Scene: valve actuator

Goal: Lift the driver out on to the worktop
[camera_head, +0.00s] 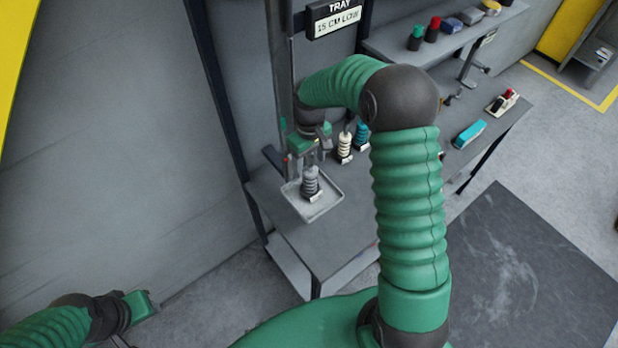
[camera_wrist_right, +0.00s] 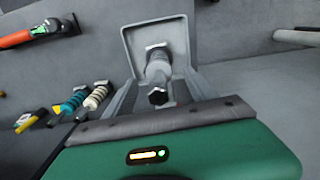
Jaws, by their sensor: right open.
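The driver, taken to be the grey ribbed tool (camera_head: 311,181), stands upright in a shallow light-grey tray (camera_head: 327,204) on the worktop (camera_head: 345,238). In the right wrist view the driver (camera_wrist_right: 158,72) shows its dark hexagonal end toward the camera, inside the square tray (camera_wrist_right: 128,38). My right gripper (camera_head: 310,160) is above the tray, close over the driver's top. Its fingers (camera_wrist_right: 163,88) are apart on either side of the driver; I cannot tell whether they touch it. My left gripper (camera_head: 140,308) is low at the left, away from the worktop; its fingers are mostly hidden.
A cream ribbed tool (camera_head: 344,147) and a teal one (camera_head: 362,136) stand behind the tray. A vertical post (camera_head: 281,70) and a TRAY sign (camera_head: 335,18) rise behind. A blue tool (camera_head: 469,133) lies farther right. My right arm hides part of the worktop.

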